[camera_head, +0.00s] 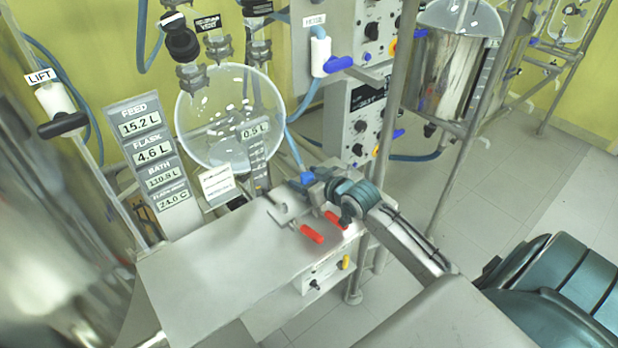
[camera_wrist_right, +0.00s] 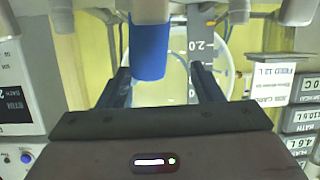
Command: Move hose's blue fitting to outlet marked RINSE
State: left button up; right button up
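The hose's blue fitting (camera_head: 307,178) is at the back right corner of the steel bench, with a blue hose (camera_head: 293,147) rising from it. In the right wrist view the blue fitting (camera_wrist_right: 148,50) is a blue cylinder hanging upright, nearer the left finger. My right gripper (camera_head: 312,186) is at the fitting. In the wrist view its fingers (camera_wrist_right: 163,76) stand wide apart, with a clear gap between the fitting and the right finger. No label reading RINSE is legible. My left gripper is not in view.
Red-handled valves (camera_head: 311,233) sit at the bench's right edge, close to my right gripper. A round glass flask (camera_head: 222,115) stands behind the bench (camera_head: 215,280). A display post (camera_head: 152,150) stands at left. A metal upright (camera_head: 395,95) and a glass vessel (camera_head: 452,60) are at right.

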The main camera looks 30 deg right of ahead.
jog(key=f, duration=0.1)
jog(key=s+f, duration=0.1)
jog(key=f, duration=0.1)
jog(key=shift+s+f+g, duration=0.1)
jog(key=shift+f+g, duration=0.15)
jog(key=shift+g, duration=0.05)
jog(key=shift+s, duration=0.15)
jog(key=s+r, duration=0.4)
jog(key=s, duration=0.1)
jog(key=s+d+r+p, duration=0.1)
jog(key=s+r, duration=0.1)
jog(key=shift+s+d+r, duration=0.1)
jog(key=shift+s, duration=0.25)
jog(key=shift+s+r, duration=0.4)
jog(key=shift+s, duration=0.05)
